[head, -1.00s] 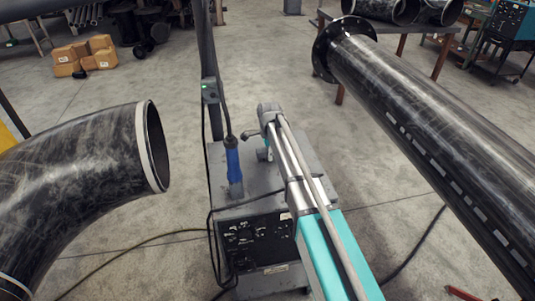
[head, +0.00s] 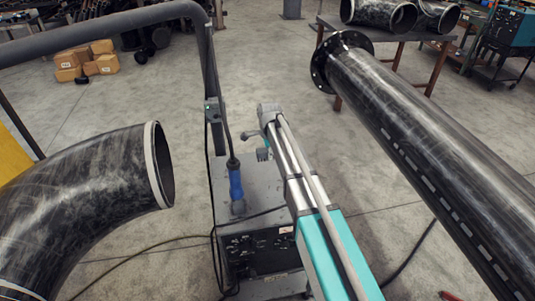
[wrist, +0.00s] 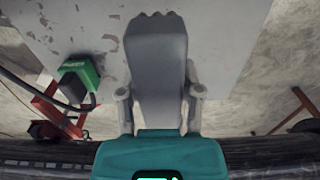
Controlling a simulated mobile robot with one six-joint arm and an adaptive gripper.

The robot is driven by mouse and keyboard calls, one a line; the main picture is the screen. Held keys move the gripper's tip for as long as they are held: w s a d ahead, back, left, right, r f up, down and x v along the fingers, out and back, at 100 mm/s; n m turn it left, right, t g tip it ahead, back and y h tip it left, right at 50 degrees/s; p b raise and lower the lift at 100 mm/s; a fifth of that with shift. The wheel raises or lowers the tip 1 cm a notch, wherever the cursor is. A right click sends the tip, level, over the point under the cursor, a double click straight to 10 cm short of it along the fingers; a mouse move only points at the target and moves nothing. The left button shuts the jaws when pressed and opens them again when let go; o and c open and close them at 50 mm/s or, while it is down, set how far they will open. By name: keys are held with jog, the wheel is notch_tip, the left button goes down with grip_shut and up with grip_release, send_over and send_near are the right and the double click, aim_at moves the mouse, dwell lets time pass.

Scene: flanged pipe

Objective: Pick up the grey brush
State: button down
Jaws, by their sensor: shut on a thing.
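The grey brush (wrist: 155,65) fills the middle of the wrist view, a broad grey body with a notched far end. My gripper (wrist: 160,100) has one finger on each side of it and is shut on it. In the head view my gripper (head: 264,146) is small at the far end of my arm, pointing down, and the brush's grey end (head: 262,155) shows just below it. They are over the back right part of the grey machine's top (head: 215,170). I cannot tell how high the brush is above that top.
A blue-handled torch (head: 236,185) stands on the machine, left of my arm, beside an upright post (head: 208,70). A black pipe elbow (head: 90,190) is at left, and a long flanged pipe (head: 430,150) runs along the right. Open floor (head: 270,60) lies beyond.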

jog(key=shift+r, duration=0.25)
dwell(0.4)
jog(key=c, duration=0.8)
grip_release()
jog(key=c, duration=0.5)
jog(key=shift+r, duration=0.1)
jog(key=shift+w+a+r+m+p, duration=0.1)
jog(key=shift+r+m+p, duration=1.7)
jog(key=shift+r+p, duration=2.35)
jog(key=shift+s+a+r+m+p, duration=0.1)
jog(key=shift+r+m+p, duration=1.7)
jog(key=shift+r+p, duration=2.35)
jog(key=shift+w+a+r+m+p, duration=0.1)
jog(key=shift+r+m+p, duration=1.7)
jog(key=shift+r+p, duration=2.35)
jog(key=shift+f, duration=0.2)
